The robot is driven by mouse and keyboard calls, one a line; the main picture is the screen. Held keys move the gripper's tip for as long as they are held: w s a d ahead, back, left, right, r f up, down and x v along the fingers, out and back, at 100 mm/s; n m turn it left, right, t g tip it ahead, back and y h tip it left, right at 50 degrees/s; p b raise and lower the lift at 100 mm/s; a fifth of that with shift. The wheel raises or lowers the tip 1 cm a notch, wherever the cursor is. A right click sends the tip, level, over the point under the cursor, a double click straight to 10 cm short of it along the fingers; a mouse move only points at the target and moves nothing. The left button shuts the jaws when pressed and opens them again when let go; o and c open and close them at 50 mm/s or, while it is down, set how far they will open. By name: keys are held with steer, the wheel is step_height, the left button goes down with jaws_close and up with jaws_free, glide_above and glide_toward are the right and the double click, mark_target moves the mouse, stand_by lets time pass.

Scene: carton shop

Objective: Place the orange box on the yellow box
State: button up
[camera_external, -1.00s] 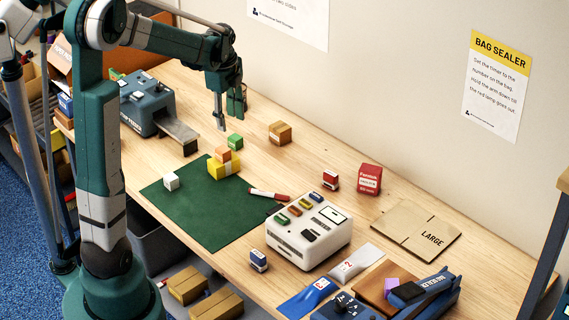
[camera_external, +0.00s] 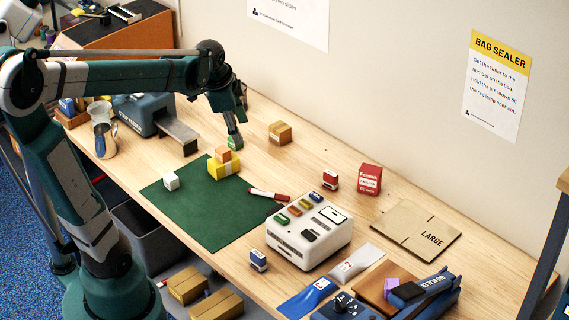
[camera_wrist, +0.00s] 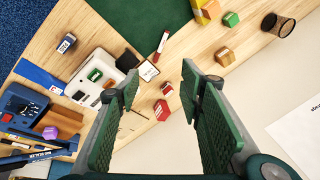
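The small orange box (camera_external: 222,154) sits on top of the yellow box (camera_external: 224,168), at the far corner of the green mat. The yellow box also shows at the top edge of the wrist view (camera_wrist: 207,12), partly cut off. My gripper (camera_external: 234,132) is beyond and right of the two boxes and overlaps a green box (camera_external: 235,143) in the external view. In the wrist view my gripper (camera_wrist: 160,78) has its fingers wide apart with nothing between them, and the green box (camera_wrist: 230,19) lies clear of them.
A cardboard-coloured box (camera_external: 280,133) stands right of my gripper. A white device (camera_external: 308,237), red boxes (camera_external: 369,179) and a flat carton (camera_external: 415,231) are farther right.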

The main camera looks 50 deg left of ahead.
steer(key=s+d+n+t, duration=0.3)
steer(key=s+d+n, duration=0.5)
steer(key=s+d, duration=0.3)
steer(key=shift+s+d+h, duration=0.2)
steer(key=shift+s+h, duration=0.2)
steer(key=shift+s, duration=0.55)
